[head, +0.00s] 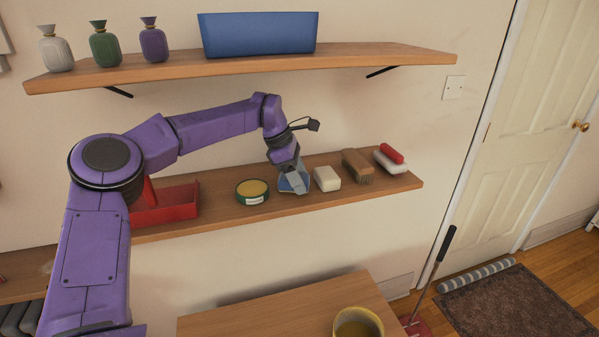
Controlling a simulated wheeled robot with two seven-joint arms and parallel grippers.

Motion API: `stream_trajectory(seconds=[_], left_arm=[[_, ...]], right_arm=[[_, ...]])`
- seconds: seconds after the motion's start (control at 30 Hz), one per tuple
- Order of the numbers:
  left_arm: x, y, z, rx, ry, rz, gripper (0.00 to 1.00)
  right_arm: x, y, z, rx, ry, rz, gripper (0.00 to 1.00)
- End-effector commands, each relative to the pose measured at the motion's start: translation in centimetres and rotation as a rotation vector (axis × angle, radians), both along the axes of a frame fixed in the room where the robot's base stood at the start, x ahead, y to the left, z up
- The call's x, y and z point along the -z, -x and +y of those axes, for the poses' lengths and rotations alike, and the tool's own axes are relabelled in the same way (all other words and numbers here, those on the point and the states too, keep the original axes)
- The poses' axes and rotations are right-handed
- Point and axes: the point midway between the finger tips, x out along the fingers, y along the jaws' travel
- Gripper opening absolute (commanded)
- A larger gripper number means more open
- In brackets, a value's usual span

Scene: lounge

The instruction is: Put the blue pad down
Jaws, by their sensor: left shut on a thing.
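The blue pad (288,184) is at the lower wall shelf (344,193), between a green tin and a white block. My left gripper (295,185) is shut on the blue pad from above and hides part of it. The pad is at the shelf's surface, but I cannot tell whether its full weight rests there. My right gripper is not in view.
A green tin (252,192) stands left of the pad, a white block (327,178) close on its right, then a brown brush (357,166). A red tray (170,204) is further left. The upper shelf (350,59) overhangs, bearing a blue bin (259,35).

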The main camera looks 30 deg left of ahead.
Motion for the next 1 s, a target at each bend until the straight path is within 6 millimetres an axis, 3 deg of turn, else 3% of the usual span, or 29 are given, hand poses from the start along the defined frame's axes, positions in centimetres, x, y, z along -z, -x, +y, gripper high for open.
stream_trajectory(seconds=[0.33,0.37,0.43,0.8,1.0], left_arm=[[0.6,0.0,-0.1,0.001,0.001,-0.001,0.35],[0.6,0.0,-0.1,0.001,0.001,-0.001,0.62],[0.5,0.0,-0.1,0.001,0.000,-0.002,0.84],[-0.1,0.0,0.0,-0.001,0.001,-0.003,0.84],[-4.3,0.8,1.7,-0.003,0.001,-0.008,0.84]], right_arm=[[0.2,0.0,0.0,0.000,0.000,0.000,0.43],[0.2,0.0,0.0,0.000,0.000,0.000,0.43],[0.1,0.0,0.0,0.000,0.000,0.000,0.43],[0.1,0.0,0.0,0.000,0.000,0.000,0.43],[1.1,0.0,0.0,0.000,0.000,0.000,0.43]])
